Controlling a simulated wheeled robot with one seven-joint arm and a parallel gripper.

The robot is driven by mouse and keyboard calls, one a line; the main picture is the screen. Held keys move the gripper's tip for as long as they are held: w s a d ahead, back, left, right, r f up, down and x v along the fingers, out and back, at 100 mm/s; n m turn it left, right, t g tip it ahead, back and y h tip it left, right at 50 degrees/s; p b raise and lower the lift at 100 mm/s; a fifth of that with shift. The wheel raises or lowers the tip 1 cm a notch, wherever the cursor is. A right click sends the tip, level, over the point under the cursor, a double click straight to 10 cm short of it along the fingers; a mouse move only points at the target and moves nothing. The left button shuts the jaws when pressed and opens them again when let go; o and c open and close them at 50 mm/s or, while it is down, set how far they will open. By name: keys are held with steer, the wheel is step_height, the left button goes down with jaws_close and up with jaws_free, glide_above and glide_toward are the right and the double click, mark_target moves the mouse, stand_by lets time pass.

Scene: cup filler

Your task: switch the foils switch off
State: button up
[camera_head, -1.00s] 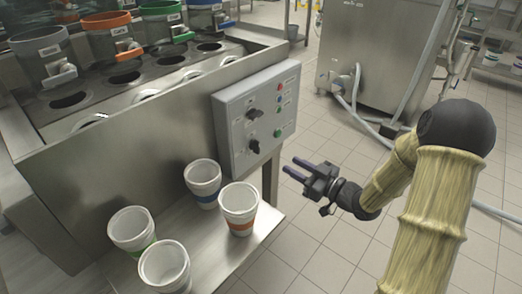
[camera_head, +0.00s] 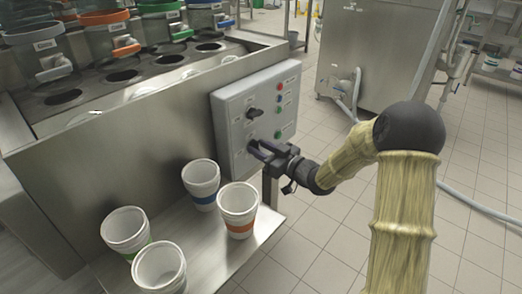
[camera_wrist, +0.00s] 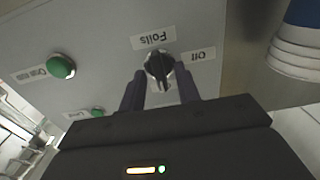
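The grey control panel (camera_head: 231,108) is on the right end of the metal machine. The foils switch (camera_wrist: 160,68) is a black rotary knob under the label "Foils" in the wrist view, with an "Off" label (camera_wrist: 197,55) beside it. My gripper (camera_wrist: 160,92) is open, with one dark finger on each side of the knob's lower part. I cannot tell whether the fingers touch it. In the head view my gripper (camera_head: 257,149) is at the panel's lower part and hides the foils switch. A second black knob (camera_head: 254,113) is higher on the panel.
A green button (camera_wrist: 62,66) is beside the switch in the wrist view. White cups, one with an orange band (camera_head: 238,206) and one with a blue band (camera_head: 201,179), stand on the shelf below the panel.

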jaws_close()
